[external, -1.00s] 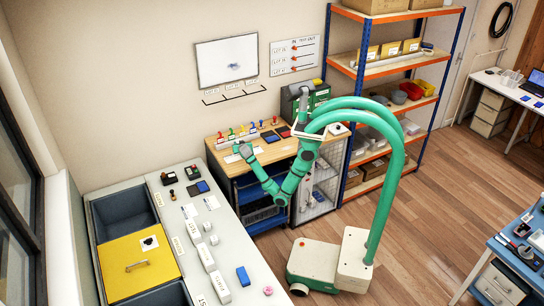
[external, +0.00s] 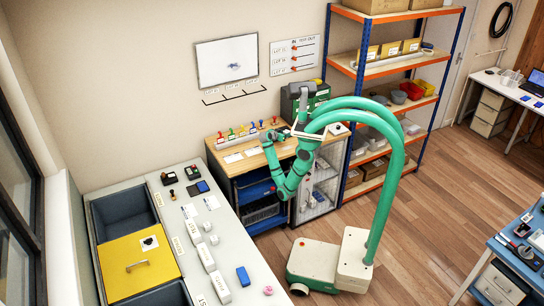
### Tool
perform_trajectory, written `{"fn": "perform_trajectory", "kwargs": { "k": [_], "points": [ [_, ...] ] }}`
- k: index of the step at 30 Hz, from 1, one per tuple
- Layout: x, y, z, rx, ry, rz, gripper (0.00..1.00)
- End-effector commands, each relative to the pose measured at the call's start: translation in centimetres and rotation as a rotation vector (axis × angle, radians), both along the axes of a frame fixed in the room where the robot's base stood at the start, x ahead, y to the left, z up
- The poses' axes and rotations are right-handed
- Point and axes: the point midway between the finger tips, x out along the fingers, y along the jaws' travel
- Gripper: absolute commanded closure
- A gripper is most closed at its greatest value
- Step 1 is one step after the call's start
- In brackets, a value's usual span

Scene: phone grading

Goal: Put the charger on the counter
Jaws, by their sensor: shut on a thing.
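My gripper (external: 268,139) is above the back part of the wooden workbench (external: 272,160), near the row of coloured stamps. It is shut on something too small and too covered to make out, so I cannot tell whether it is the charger. I cannot pick out the charger for certain anywhere else. The long pale grey counter (external: 229,254) runs along the left, in front of the window, apart from my gripper.
The counter holds white boxes (external: 212,270), a blue block (external: 243,276), a pink item (external: 268,290) and dark devices (external: 168,177). A yellow lid (external: 130,270) lies between grey bins. Coloured stamps (external: 243,130) stand along the workbench's back. The floor right of my base is clear.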

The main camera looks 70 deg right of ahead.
Motion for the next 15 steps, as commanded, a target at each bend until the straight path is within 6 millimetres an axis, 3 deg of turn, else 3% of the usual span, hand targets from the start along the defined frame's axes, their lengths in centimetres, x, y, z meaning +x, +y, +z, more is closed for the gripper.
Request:
{"fn": "perform_trajectory", "kwargs": {
  "k": [15],
  "points": [
    [-0.2,0.0,-6.2,0.002,0.007,-0.004,0.92]
  ]
}}
